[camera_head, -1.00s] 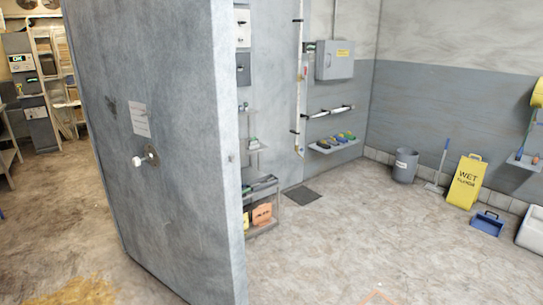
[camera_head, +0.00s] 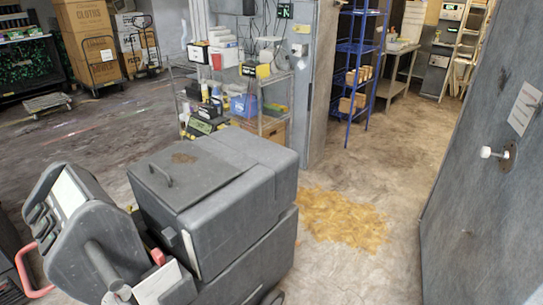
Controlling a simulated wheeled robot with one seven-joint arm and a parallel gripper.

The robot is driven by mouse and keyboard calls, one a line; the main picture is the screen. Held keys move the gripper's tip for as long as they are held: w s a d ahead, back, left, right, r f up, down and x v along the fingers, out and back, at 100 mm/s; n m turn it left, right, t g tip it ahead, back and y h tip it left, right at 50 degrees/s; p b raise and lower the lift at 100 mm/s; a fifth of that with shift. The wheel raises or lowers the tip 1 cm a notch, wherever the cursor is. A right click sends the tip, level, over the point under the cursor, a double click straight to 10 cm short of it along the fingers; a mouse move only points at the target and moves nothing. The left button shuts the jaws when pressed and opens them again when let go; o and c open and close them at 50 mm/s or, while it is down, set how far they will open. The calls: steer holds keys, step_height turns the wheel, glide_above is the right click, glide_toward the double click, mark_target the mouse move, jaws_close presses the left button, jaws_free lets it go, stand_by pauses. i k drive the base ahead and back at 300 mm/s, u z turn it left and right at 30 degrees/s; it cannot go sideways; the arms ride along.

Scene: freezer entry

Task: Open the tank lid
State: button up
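A dark grey floor machine (camera_head: 245,225) stands at the lower left of the head view. On top of its tank is a flat, square grey lid (camera_head: 205,185) with a small bar handle (camera_head: 161,174) near its left edge and a brown stain near its far edge. The lid lies flat and looks shut. The machine's steering console and bars are at its left side. My gripper is not in view.
An open grey freezer door (camera_head: 485,190) stands at the right. A yellow-brown spill (camera_head: 343,218) lies on the floor beside the machine. Behind are a wire shelf with supplies (camera_head: 275,75), a blue rack (camera_head: 358,60) and carts with boxes (camera_head: 88,40).

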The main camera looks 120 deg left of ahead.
mark_target(182, 175)
steer(key=z, duration=3)
steer(key=k, duration=2.2)
steer(key=z, duration=1.2)
steer(key=i, duration=0.5)
steer(key=u, duration=0.05)
